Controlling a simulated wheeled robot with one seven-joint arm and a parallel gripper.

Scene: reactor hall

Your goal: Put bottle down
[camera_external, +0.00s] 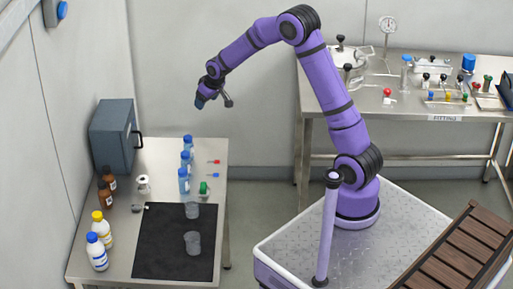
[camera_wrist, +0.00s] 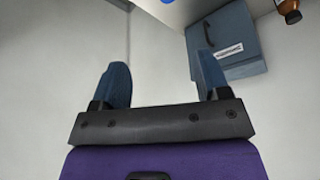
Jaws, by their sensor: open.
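My gripper (camera_external: 205,101) is raised in the air above the left steel table, apart from everything on it. In the wrist view my gripper (camera_wrist: 162,78) is open, with its two blue fingers apart and nothing between them. On the table stand several upright bottles: blue ones with blue caps (camera_external: 184,182) in a row at the middle right, brown ones (camera_external: 105,192) at the left, a white one with a yellow cap (camera_external: 103,229) and a white one with a blue cap (camera_external: 96,253) at the front left. A brown bottle (camera_wrist: 289,10) also shows at the wrist view's corner.
A grey-blue box (camera_external: 112,138) with a handle stands at the table's back left. A black mat (camera_external: 160,240) carries two clear beakers (camera_external: 192,242). Small red and blue items lie right of the blue bottles. A fittings bench (camera_external: 420,125) stands at the back right.

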